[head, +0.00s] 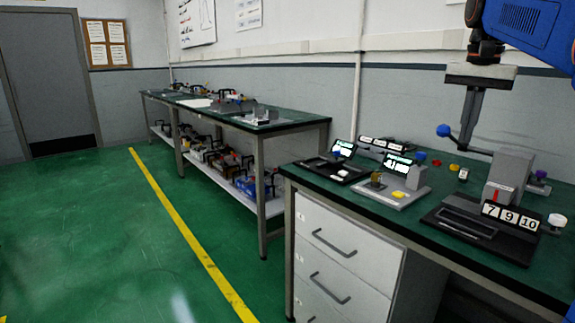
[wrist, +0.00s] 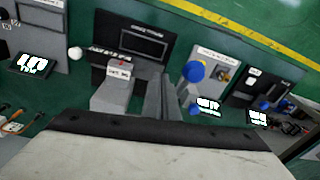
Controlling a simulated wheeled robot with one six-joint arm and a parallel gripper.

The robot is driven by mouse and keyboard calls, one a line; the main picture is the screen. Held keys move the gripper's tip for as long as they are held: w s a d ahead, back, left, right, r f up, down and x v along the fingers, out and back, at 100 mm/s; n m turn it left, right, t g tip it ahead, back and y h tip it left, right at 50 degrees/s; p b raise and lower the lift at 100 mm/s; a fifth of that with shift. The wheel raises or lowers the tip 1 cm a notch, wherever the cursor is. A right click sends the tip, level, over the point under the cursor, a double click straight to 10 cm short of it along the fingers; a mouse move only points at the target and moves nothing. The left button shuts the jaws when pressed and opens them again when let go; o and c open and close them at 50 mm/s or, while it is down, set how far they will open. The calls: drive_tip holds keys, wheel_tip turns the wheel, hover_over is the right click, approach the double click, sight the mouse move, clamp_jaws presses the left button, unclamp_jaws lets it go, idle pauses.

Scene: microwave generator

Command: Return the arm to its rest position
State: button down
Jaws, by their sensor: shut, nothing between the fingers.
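My gripper (head: 467,146) hangs from the blue arm at the upper right, its grey fingers pointing down and together with nothing between them. In the wrist view, my gripper (wrist: 158,78) is seen from above over the bench. A grey device (head: 508,180) on a black base, with number tiles 7, 9 and 10, stands just right of the fingers. Its lever with a blue ball knob (head: 443,130) passes close by the fingertips; I cannot tell whether they touch it. A blue ball (wrist: 195,70) shows right of the fingers in the wrist view.
The green bench (head: 420,222) also carries a grey panel (head: 405,194) with a yellow button, a small lit screen (head: 343,149) and several coloured knobs. White drawers (head: 340,262) stand below it. A second bench (head: 288,127) runs along the wall. The floor at left is clear.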

drive_tip(key=s+a+f+n+t, duration=0.1)
drive_tip(key=s+a+f+n, duration=0.2)
drive_tip(key=s+f, duration=0.5)
drive_tip(key=s+a+f+n+t, duration=0.1)
drive_tip(key=s+a+f, duration=0.4)
drive_tip(key=f, duration=0.9)
drive_tip(key=s+a+f+n+t, duration=0.1)
drive_tip(key=s+a+f+n, duration=0.3)
drive_tip(key=s+f, duration=0.7)
drive_tip(key=shift+s+f+n+t, duration=0.25)
drive_tip(key=shift+f+n+t, duration=0.05)
drive_tip(key=shift+f+t, duration=0.1)
